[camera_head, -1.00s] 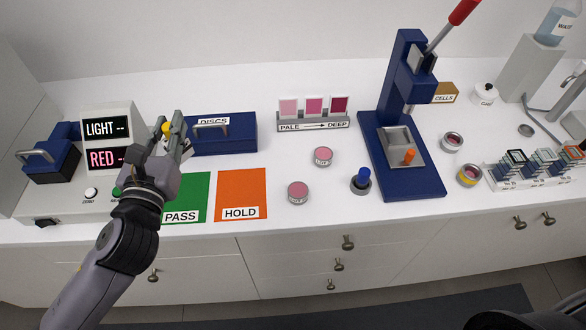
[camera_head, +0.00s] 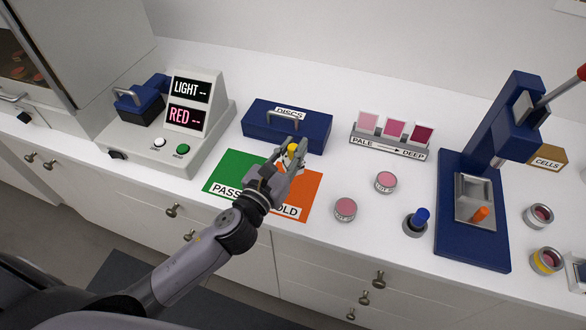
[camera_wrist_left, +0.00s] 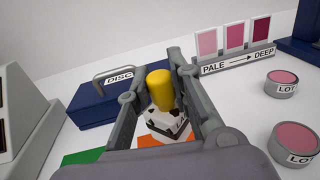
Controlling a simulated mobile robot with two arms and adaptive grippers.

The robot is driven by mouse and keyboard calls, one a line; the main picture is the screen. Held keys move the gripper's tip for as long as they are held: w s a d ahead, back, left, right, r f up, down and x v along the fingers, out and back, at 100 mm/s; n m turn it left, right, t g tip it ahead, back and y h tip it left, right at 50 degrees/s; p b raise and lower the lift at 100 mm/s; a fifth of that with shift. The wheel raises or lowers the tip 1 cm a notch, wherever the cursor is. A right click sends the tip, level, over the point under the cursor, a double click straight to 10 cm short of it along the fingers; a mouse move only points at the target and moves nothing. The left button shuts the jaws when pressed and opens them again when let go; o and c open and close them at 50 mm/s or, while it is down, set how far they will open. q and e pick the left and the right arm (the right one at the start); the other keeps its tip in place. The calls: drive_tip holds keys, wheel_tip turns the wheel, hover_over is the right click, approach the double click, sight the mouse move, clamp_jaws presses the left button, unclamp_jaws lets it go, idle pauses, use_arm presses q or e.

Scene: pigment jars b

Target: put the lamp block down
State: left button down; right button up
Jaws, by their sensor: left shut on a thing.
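My left gripper (camera_head: 291,157) is shut on the lamp block, a small whitish block with a yellow knob (camera_head: 293,149). In the left wrist view the lamp block (camera_wrist_left: 160,126) sits between the fingers, knob up, with a partly hidden label. The gripper is over the mats in front of the blue DISCS box. I cannot tell whether the block touches anything below. My right gripper is not in view.
The blue DISCS box (camera_head: 288,128) stands just behind the mats. The light meter (camera_head: 189,118) stands at the left. Two lot jars (camera_head: 345,209) (camera_head: 385,182) and a blue-topped piece (camera_head: 419,219) stand to the right, before the blue press (camera_head: 472,225).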

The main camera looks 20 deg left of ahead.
use_arm(q)
drive_tip(key=shift+f, duration=0.85)
wheel_tip(320, 180, down, 4)
drive_tip(key=shift+f+b, duration=0.1)
drive_tip(key=shift+b, duration=0.9)
drive_tip(key=c, duration=1.8)
unclamp_jaws()
drive_tip(key=shift+f, duration=0.1)
drive_tip(key=o, duration=0.3)
drive_tip(key=shift+o, duration=0.2)
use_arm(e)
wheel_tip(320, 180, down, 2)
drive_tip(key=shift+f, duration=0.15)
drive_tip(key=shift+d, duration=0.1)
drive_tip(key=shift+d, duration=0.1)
